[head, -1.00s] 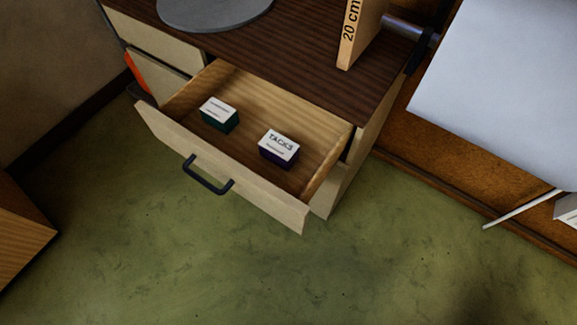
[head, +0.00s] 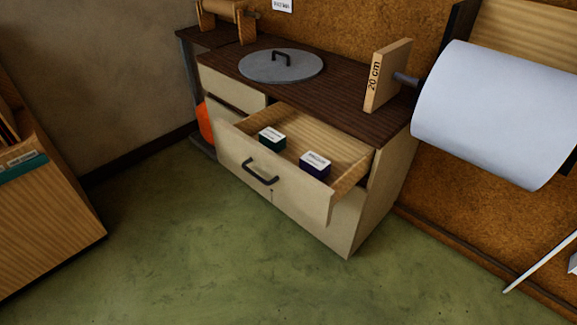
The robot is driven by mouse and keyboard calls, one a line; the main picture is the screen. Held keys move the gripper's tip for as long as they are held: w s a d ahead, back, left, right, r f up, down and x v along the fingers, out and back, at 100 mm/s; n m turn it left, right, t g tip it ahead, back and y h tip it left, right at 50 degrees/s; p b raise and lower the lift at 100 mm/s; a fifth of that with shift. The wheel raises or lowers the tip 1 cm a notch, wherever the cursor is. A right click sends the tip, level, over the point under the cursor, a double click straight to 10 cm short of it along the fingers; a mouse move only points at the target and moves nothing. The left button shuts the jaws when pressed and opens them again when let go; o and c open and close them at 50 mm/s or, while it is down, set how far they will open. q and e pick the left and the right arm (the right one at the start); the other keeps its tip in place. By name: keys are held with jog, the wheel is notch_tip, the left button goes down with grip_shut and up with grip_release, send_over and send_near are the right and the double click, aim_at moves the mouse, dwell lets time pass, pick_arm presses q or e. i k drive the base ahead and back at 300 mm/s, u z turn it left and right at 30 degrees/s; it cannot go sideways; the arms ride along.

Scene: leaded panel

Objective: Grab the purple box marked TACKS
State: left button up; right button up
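The purple box with a white label on top (head: 314,166) sits in the open drawer (head: 285,190) of a cream cabinet, toward the drawer's right side. Its lettering is too small to read now; in the earlier head view the label reads TACKS. A dark green box with a white top (head: 272,139) sits in the same drawer to its left, apart from it. Neither of my grippers shows in the head view.
The drawer front has a dark handle (head: 260,172). The dark countertop (head: 335,88) bears a grey round lid (head: 281,66) and a wooden 20 cm board (head: 388,75) beside a large white roll (head: 490,115). A wooden cabinet (head: 45,215) stands at left. The green floor (head: 210,255) between is clear.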

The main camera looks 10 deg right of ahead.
aim_at(311, 162)
jog(key=u, duration=0.8)
jog(key=i, duration=1.15)
jog(key=z, duration=0.1)
